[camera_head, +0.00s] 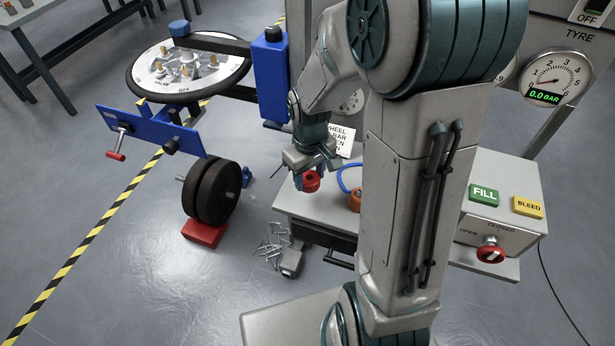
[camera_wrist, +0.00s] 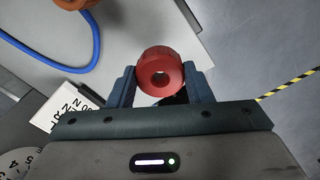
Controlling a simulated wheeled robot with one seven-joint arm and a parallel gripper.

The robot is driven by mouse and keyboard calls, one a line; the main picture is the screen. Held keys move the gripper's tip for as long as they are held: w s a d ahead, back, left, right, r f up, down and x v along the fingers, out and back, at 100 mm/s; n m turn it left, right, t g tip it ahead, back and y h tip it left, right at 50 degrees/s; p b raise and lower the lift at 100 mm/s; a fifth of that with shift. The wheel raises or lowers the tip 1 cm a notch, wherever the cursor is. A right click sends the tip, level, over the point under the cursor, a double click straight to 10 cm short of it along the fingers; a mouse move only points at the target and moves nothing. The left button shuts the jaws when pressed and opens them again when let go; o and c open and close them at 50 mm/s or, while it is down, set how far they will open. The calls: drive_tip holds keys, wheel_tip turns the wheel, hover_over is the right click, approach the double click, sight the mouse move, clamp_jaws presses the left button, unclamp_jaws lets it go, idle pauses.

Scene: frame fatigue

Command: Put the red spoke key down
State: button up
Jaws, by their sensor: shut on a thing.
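The red spoke key (camera_head: 312,181) is a small round red piece with a hole in its middle. It also shows in the wrist view (camera_wrist: 160,74), between the two fingers. My gripper (camera_head: 307,172) is shut on it and holds it over the left end of the pale bench top (camera_head: 341,212). In the wrist view my gripper (camera_wrist: 160,88) has one finger on each side of the key. How far the key is above the bench top is hard to tell.
A blue hose (camera_head: 344,178) and an orange round piece (camera_head: 355,201) are on the bench, partly behind my arm. A white sign (camera_head: 341,141) stands close behind my gripper. A wheel (camera_head: 190,70) on a blue stand is at left. Loose metal pieces (camera_head: 272,246) lie on the floor.

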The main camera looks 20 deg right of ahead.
drive_tip(key=shift+w+d+f, duration=0.15)
drive_tip(key=shift+w+f, duration=0.2)
drive_tip(key=shift+w, duration=0.2)
drive_tip(key=shift+w+d+f, duration=0.15)
drive_tip(key=shift+w+f, duration=0.15)
drive_tip(key=shift+w, duration=0.25)
drive_tip(key=shift+f+p, duration=0.4)
drive_tip(key=shift+f, duration=1.6)
drive_tip(key=shift+f, duration=0.15)
drive_tip(key=shift+f+b, duration=0.15)
drive_tip(key=shift+b, duration=0.15)
drive_tip(key=o, duration=1.1)
drive_tip(key=shift+r, duration=0.2)
